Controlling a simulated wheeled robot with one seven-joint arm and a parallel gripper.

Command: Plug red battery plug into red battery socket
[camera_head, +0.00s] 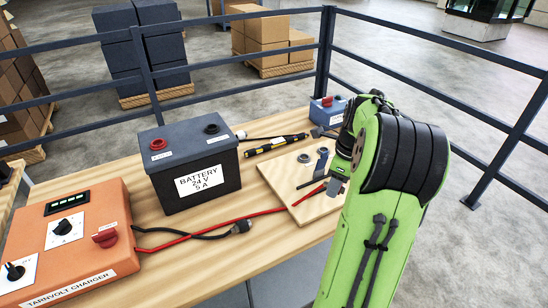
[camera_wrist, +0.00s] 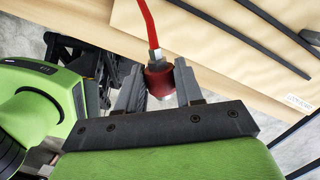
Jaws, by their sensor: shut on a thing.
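The black battery (camera_head: 196,181) stands on the bench, with a red round socket (camera_head: 158,144) at the left of its top and a dark round one (camera_head: 211,129) at the right. In the wrist view, my gripper (camera_wrist: 158,88) is shut on the red plug (camera_wrist: 157,76), with a finger on each side. A red cable (camera_wrist: 148,30) runs from the plug up out of that view. In the head view, the red cable (camera_head: 262,213) leads right to the wooden board, where my arm hides the plug and most of my gripper. The plug is apart from the battery.
An orange charger (camera_head: 88,250) stands at front left. A black cable ends in a dark plug (camera_head: 242,226) on the bench. A wooden board (camera_head: 308,210) with small parts, a yellow-black tool (camera_head: 276,145) and a blue box (camera_head: 327,112) are to the right. Railings run behind.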

